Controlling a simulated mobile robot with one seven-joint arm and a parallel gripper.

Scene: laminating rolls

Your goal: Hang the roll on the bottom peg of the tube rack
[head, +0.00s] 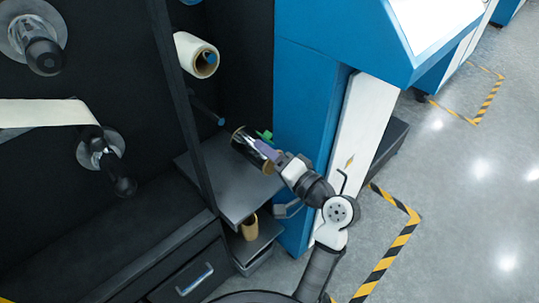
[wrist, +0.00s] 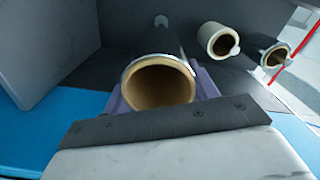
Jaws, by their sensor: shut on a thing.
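My gripper (head: 266,150) is shut on a dark, shiny roll (head: 250,147) with a tan cardboard core. In the wrist view the roll (wrist: 158,58) lies between the purple fingers, its open core end facing the camera. The bottom peg (head: 206,111) of the tube rack is bare, dark with a blue tip. In the head view the roll is just right of and below this tip, apart from it in the picture; the depth between them is unclear. A small pale round tip shows beyond the roll in the wrist view; I cannot tell for sure which peg it is.
A cream roll (head: 193,52) hangs on the peg above; it also shows in the wrist view (wrist: 214,38), beside another roll (wrist: 272,55). A grey shelf (head: 232,185) lies below the held roll, with a tan roll (head: 249,228) underneath. A blue cabinet (head: 307,130) stands close on the right.

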